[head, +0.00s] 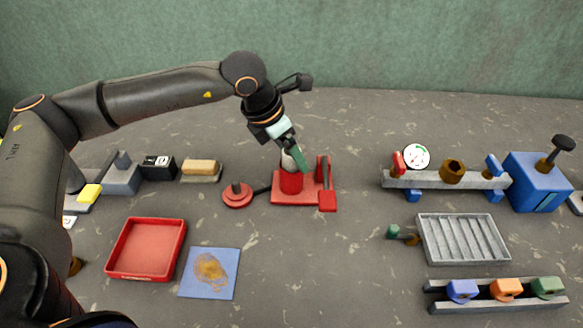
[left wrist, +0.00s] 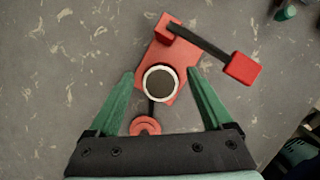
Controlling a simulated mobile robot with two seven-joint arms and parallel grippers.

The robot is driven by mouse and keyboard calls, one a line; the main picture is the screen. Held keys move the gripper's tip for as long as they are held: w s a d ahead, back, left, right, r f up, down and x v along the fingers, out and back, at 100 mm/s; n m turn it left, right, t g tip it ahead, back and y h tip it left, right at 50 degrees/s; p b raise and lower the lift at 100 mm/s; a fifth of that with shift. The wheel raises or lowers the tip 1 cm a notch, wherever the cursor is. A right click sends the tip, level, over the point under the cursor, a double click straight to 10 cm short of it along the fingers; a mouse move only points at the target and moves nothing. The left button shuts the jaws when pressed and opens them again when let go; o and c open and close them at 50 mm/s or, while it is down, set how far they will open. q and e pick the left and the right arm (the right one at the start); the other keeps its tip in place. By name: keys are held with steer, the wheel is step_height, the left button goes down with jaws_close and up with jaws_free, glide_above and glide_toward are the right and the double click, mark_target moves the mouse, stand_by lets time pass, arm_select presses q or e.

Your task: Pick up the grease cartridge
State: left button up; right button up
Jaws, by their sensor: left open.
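The grease cartridge (head: 289,161) looks like a pale cylinder standing upright in the red holder (head: 291,183) at the middle of the table. In the left wrist view I look down on its round top (left wrist: 160,83), a dark disc with a white rim. My left gripper (head: 302,161) is open, pointing down at the cartridge, and partly hides it in the head view. In the left wrist view the green fingers of the left gripper (left wrist: 162,72) lie on either side of the cartridge, with gaps; whether they reach down around it is hard to tell. My right gripper is not in view.
A red lever (head: 327,185) stands beside the holder and a red knob (head: 237,194) lies left of it. A red tray (head: 146,250), blue cloth (head: 208,287) and grey ribbed tray (head: 464,240) lie nearer. A blue vice-like unit (head: 539,183) stands right. The front middle is clear.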

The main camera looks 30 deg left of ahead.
arm_select(q)
steer(key=shift+c, duration=0.2)
jaws_close()
stand_by(0.4)
